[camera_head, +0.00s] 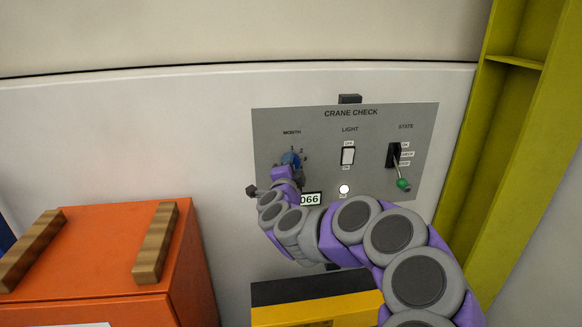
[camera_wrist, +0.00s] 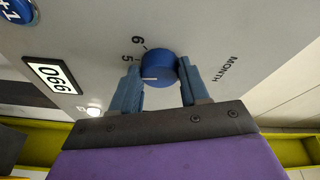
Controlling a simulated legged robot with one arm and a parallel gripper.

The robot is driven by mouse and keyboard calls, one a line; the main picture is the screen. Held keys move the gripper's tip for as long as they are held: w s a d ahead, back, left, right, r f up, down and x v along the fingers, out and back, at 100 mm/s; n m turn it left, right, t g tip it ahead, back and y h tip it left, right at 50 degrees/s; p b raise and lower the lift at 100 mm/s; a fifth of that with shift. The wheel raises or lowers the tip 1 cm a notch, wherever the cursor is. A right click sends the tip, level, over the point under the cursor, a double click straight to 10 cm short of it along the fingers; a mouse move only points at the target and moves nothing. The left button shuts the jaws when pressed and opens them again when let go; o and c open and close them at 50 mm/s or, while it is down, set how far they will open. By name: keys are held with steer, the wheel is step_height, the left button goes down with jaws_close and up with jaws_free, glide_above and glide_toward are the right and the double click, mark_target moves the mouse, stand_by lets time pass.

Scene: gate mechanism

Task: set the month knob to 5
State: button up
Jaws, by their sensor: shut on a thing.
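The month knob (camera_wrist: 158,65) is a round blue knob on the grey crane check panel (camera_head: 376,116). In the wrist view it sits between the two fingers of my gripper (camera_wrist: 159,76), which is shut on it. A white mark on the knob points left, toward the left finger and a little below the printed 5 (camera_wrist: 126,58). The 6 (camera_wrist: 138,41) is printed beside the 5. The left finger hides the panel below the 5, so the exact alignment is hard to tell.
The panel also has a light switch (camera_head: 348,156), a state lever with a green tip (camera_head: 403,184), a white lamp (camera_head: 344,189) and a display reading 066 (camera_head: 311,199). An orange cabinet (camera_head: 105,255) stands left, and a yellow-green beam (camera_head: 500,110) stands right.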

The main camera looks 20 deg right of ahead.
steer(key=shift+f+m, duration=0.15)
steer(key=shift+m, duration=0.55)
steer(key=o, duration=1)
steer(key=shift+w+g, duration=0.1)
steer(key=shift+g, duration=0.2)
steer(key=shift+c, duration=0.2)
steer(key=shift+o, duration=0.4)
steer(key=shift+d, duration=0.1)
